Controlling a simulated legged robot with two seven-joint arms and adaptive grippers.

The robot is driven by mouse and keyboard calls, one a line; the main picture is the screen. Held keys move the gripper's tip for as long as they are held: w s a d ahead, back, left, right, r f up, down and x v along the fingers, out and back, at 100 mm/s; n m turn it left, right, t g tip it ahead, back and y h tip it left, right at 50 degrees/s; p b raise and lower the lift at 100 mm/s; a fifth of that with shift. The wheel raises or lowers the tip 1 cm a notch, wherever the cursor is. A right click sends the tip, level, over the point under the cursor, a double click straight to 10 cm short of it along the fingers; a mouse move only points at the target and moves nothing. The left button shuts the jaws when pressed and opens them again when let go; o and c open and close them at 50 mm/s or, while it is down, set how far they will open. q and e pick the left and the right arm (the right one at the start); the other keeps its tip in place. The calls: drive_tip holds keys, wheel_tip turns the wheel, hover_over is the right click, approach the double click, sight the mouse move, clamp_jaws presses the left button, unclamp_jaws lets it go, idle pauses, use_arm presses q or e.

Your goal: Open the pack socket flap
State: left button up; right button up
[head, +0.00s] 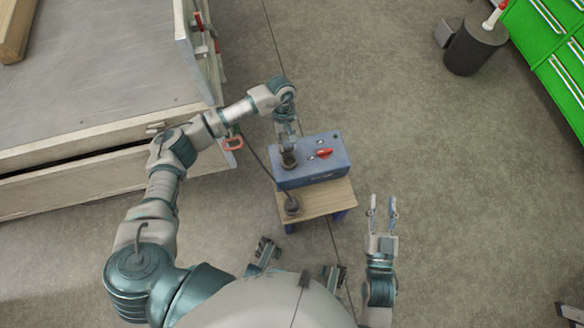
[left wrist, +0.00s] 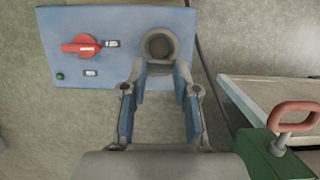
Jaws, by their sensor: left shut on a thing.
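The blue pack (head: 325,172) sits on a small wooden-topped stand. It has a red rotary switch (head: 323,153) and a round grey socket (head: 289,160) at its left end. In the left wrist view the socket (left wrist: 158,45) is a ring with a dark brown centre at the pack's edge. My left gripper (head: 287,143) is over the socket; its fingertips (left wrist: 160,72) are shut on the socket flap at the ring's near side. The fingers partly hide the flap, so its angle is hard to tell. My right gripper (head: 383,208) is open and empty, right of the stand.
A dark plug (head: 291,205) with a cable rests on the stand's wooden top (head: 325,200). The trailer bed (head: 100,65) is at the left, with a red handle (head: 234,143) near its corner. A dark cylinder (head: 474,50) and green drawers (head: 550,45) stand far right.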

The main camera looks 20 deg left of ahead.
use_arm(q)
drive_tip(key=shift+w+a+r, duration=0.1)
drive_tip(key=shift+w+r, duration=0.05)
drive_tip(key=shift+w, duration=0.05)
use_arm(e)
drive_tip(key=shift+f, duration=0.2)
use_arm(q)
drive_tip(key=shift+w+a+r+b, duration=0.15)
drive_tip(key=shift+w+a+b, duration=0.45)
drive_tip(key=shift+w+b, duration=0.25)
drive_tip(key=shift+w+a, duration=0.1)
drive_tip(key=shift+w, duration=0.1)
drive_tip(key=shift+r, duration=0.2)
use_arm(e)
wheel_tip(320, 180, down, 2)
drive_tip(key=shift+f, duration=0.2)
